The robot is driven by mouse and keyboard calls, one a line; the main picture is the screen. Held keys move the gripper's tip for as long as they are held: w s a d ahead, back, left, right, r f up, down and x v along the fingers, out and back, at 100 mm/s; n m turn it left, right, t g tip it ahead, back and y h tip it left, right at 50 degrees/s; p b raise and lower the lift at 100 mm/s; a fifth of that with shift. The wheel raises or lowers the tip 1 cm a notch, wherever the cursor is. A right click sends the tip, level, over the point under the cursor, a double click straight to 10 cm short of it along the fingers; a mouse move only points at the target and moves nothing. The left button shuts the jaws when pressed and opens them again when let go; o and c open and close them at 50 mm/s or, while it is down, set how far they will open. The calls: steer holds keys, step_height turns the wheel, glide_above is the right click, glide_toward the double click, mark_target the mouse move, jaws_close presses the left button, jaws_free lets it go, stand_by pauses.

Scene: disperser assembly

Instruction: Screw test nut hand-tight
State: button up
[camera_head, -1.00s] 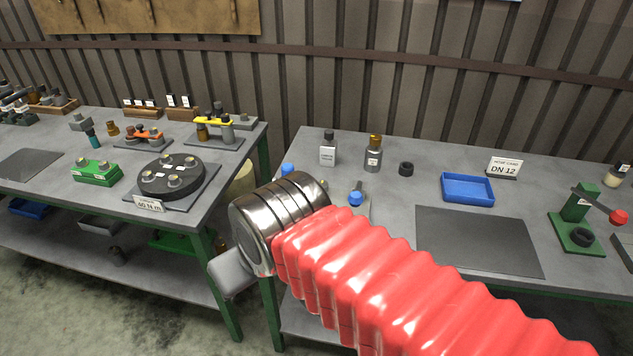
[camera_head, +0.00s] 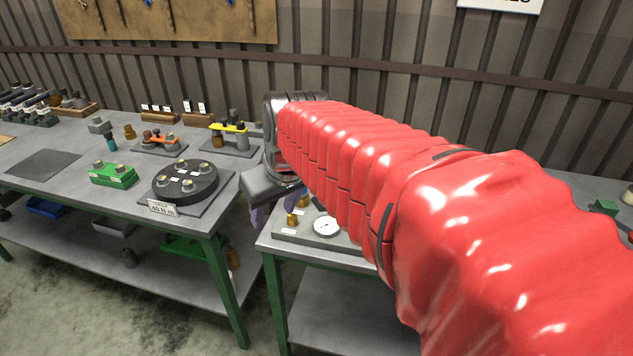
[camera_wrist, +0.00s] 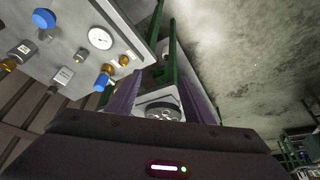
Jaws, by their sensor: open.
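My gripper (camera_head: 263,212) hangs at the left end of the right bench, over the gap between the two benches. Its purple fingers are spread apart and empty in the wrist view (camera_wrist: 160,92). A grey panel with a round white gauge (camera_head: 327,227) lies on the right bench, just right of my gripper. Small brass fittings (camera_head: 292,220) stand on this panel beside the gauge. The gauge (camera_wrist: 101,38) and brass fittings (camera_wrist: 124,60) also show in the wrist view, left of the fingers. I cannot tell which piece is the test nut.
The left bench holds a black disc fixture (camera_head: 185,183), a green block (camera_head: 113,175) and a yellow-topped stand (camera_head: 230,130). My red-sleeved arm hides most of the right bench. A pale object with a round dark part (camera_wrist: 162,110) shows between the fingers, beyond them.

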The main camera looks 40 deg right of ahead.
steer(key=w+d+f, duration=0.1)
steer(key=w+d, duration=0.2)
steer(key=d, duration=0.6)
steer(key=w+d+f, duration=0.2)
steer(key=d, duration=0.7)
steer(key=w+d+f, duration=0.2)
steer(key=w+d, duration=0.1)
steer(key=d, duration=0.6)
steer(key=shift+w+d+f+m+g, duration=0.15)
steer(key=shift+w+f+m+g, duration=0.15)
steer(key=shift+w+m, duration=0.1)
steer(key=x, duration=1.3)
steer(key=shift+w+f, duration=0.15)
steer(key=shift+f, duration=0.2)
steer(key=shift+c, duration=0.4)
steer(key=c, duration=1)
steer(key=shift+o, duration=0.2)
